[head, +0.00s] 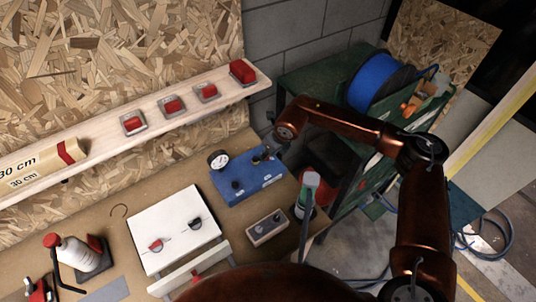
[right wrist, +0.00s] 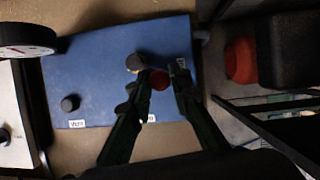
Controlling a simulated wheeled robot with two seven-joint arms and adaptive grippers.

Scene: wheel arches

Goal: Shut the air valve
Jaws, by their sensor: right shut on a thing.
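The blue valve box (head: 243,184) stands on the bench, with a round gauge (head: 217,159) at its left end. In the right wrist view the blue box (right wrist: 95,75) fills the middle. My right gripper (right wrist: 162,75) reaches over the box's right part, its dark fingers on both sides of a red-ended valve handle (right wrist: 159,80). It is shut on this handle. A brass-coloured fitting (right wrist: 134,62) shows beside the left fingertip. In the head view the right gripper (head: 268,154) covers most of the handle, so its angle is unclear. My left gripper is out of view.
A dark knob (right wrist: 70,103) stands on the box near a label. A white panel (head: 172,230) with two knobs lies left of the box, and a small grey switch box (head: 267,227) in front. A green cart (head: 335,80) with a blue reel (head: 380,82) stands right.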

